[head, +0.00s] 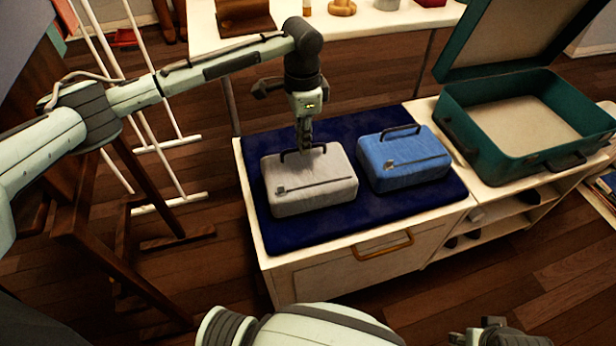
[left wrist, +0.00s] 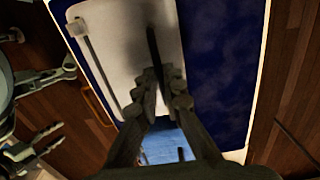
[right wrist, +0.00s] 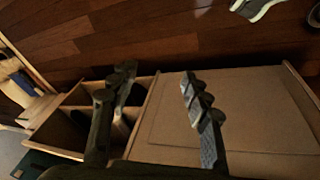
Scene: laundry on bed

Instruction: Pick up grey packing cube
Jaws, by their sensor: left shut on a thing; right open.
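The grey packing cube (head: 312,183) lies flat on the dark blue cushion, left of the blue packing cube (head: 403,157). It has a dark handle at its back edge and a zip line across its top. My left gripper (head: 304,146) points down from above and is shut on the cube's handle. In the left wrist view the fingers (left wrist: 164,90) meet at the dark handle over the grey cube (left wrist: 118,50). My right gripper (right wrist: 152,85) is open and empty in the right wrist view, above the front of a cabinet. In the head view it shows only partly at the bottom edge.
The blue cushion (head: 330,232) covers a white cabinet with a front handle (head: 383,246). An open green suitcase (head: 460,121) stands to the right. A white table (head: 345,24) with small objects is behind. A wooden frame and a white rack stand at left.

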